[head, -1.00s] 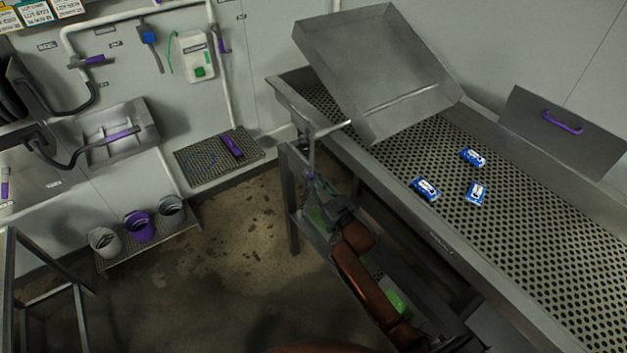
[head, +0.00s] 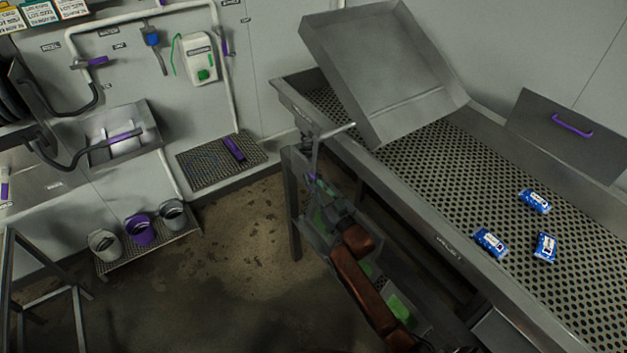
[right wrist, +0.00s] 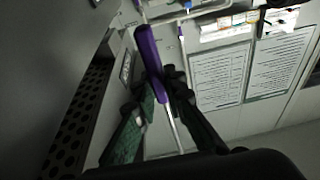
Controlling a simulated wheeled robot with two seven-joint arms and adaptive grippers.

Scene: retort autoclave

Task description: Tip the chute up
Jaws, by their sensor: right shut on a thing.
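The chute (head: 385,75) is a grey metal tray with raised sides, tipped up steeply over the far left end of a long perforated bed. A rod at its lower left corner joins a lever. My right gripper (head: 314,182) is below that corner, beside the bed's frame, and shut on the lever's purple handle. The handle (right wrist: 149,55) shows clearly in the right wrist view between the dark fingers (right wrist: 163,88). In the head view my gripper mostly hides it. My left gripper is not in view.
Several blue packets, one here (head: 535,201), lie on the perforated bed (head: 440,170). A grey panel with a purple handle (head: 571,125) stands behind it. Buckets (head: 140,230) stand on a low rack at left. The floor between is clear.

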